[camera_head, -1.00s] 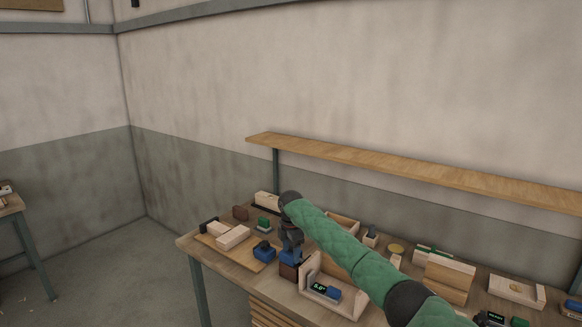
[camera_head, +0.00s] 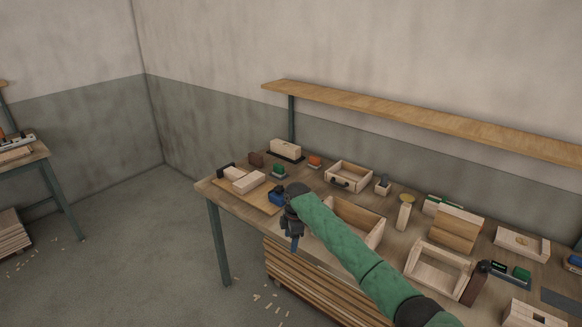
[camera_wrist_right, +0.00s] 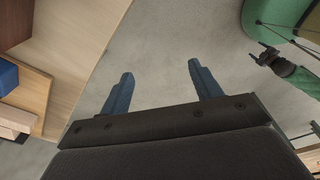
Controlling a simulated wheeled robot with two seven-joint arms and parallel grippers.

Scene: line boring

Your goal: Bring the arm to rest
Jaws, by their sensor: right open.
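My right arm, in a green quilted sleeve, reaches in from the lower right in the head view. My right gripper (camera_head: 294,243) hangs down at the front edge of the workbench (camera_head: 227,214). In the right wrist view its two blue fingers (camera_wrist_right: 158,85) stand wide apart with nothing between them, over bare grey floor. Another dark gripper at the end of a green sleeve shows at the upper right of the right wrist view, likely my left one (camera_wrist_right: 262,58); its jaw state is unclear. My left gripper is not in the head view.
On the bench stand a board with pale blocks (camera_head: 243,181), a blue item (camera_head: 277,198), an open wooden box (camera_head: 362,222), a drawer (camera_head: 348,177) and a tray (camera_head: 440,268). A shelf (camera_head: 400,115) runs along the wall. Stacked planks (camera_head: 310,285) lie below the bench.

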